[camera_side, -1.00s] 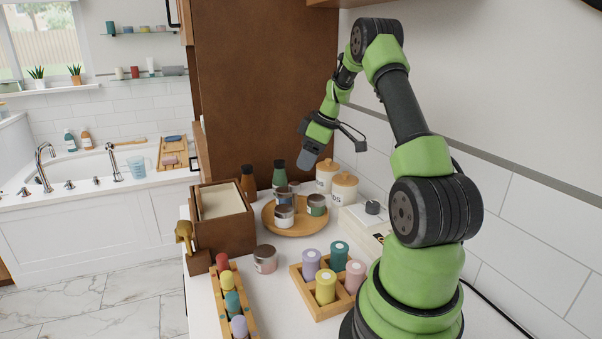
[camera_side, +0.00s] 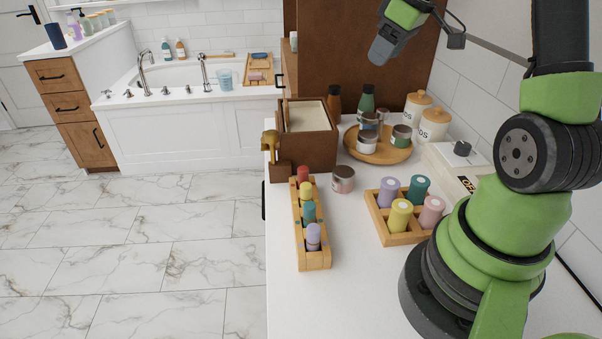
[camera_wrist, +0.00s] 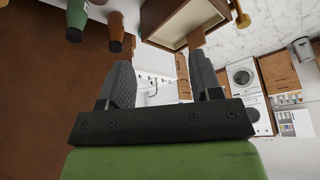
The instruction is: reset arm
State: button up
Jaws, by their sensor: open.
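My gripper (camera_side: 385,48) is at the top of the side view, raised in the air in front of the brown panel and above the counter. In the wrist view my gripper (camera_wrist: 163,82) shows two dark fingers set apart with nothing between them. My green and black arm comes up from its base at the right of the counter, and its upper part is cut off by the top of the side view.
On the white counter (camera_side: 350,290) stand a round wooden tray (camera_side: 399,157) with jars, a pink jar (camera_side: 343,180), a square holder (camera_side: 394,238), a long rack (camera_side: 314,262), a brown box (camera_side: 308,147), a green bottle (camera_side: 367,100) and lidded canisters (camera_side: 433,125). The counter's front is clear.

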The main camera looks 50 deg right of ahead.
jog(key=s+a+r+m+t, duration=0.15)
jog(key=a+r, duration=0.25)
jog(key=a, duration=0.5)
jog(key=s+a+r+m, duration=0.1)
jog(key=s+a+r, duration=0.2)
jog(key=a, duration=0.5)
jog(key=s+a+m+t+y, duration=0.1)
jog(key=s+a+m, duration=0.1)
jog(key=s+a, duration=0.6)
jog(key=shift+s+f, duration=0.35)
jog(key=shift+s, duration=0.2)
